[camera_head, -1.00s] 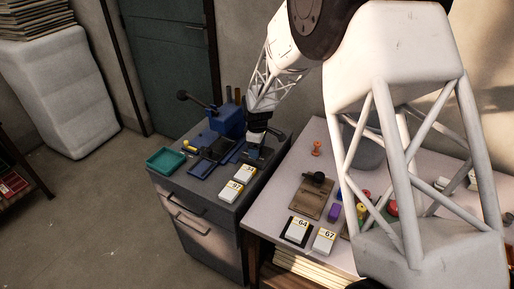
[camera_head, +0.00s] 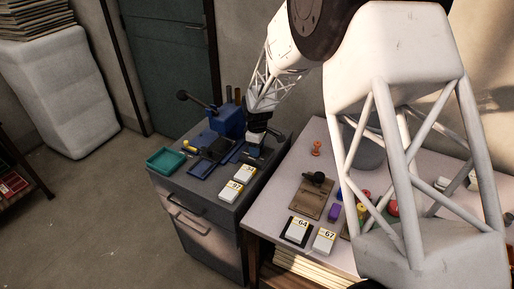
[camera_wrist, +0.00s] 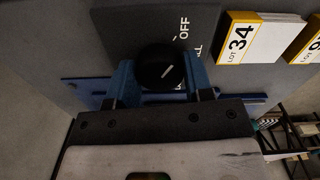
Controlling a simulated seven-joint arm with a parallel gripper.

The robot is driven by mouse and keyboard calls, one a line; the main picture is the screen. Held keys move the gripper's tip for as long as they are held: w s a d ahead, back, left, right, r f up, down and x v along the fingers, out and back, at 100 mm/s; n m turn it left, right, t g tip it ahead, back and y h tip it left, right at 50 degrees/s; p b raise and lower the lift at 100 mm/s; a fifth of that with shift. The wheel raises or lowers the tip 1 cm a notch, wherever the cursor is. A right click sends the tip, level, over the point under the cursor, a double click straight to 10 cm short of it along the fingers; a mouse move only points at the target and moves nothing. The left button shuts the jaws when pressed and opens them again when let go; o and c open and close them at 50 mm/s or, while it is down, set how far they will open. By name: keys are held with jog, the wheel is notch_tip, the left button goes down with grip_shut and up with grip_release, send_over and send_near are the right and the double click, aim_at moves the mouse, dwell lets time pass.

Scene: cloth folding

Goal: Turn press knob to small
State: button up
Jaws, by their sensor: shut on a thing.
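The round black press knob (camera_wrist: 159,67) has a short white pointer line and sits on a dark label plate (camera_wrist: 135,27). In the wrist view the line slants to the upper right. White lettering "OFF" and a label ending in "LL" show beside the knob; the rest of the lettering is hidden. My gripper (camera_wrist: 160,72) has blue fingers on both sides of the knob and is shut on it. In the head view my gripper (camera_head: 254,150) is down at the right part of the grey cabinet top, and the knob cannot be made out there.
White boxes marked 34 (camera_head: 244,174) and 93 (camera_head: 234,191) lie close in front of my gripper. A blue press (camera_head: 229,121) with a lever stands behind to the left. A teal tray (camera_head: 166,161) is at the left edge. A second table (camera_head: 285,190) adjoins on the right.

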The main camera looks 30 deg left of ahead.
jog(key=m, duration=0.5)
jog(key=shift+m, duration=0.4)
jog(key=m, duration=0.5)
jog(key=shift+m, duration=0.3)
jog(key=o, duration=0.9)
jog(key=shift+o, duration=0.2)
jog(key=shift+r, duration=0.15)
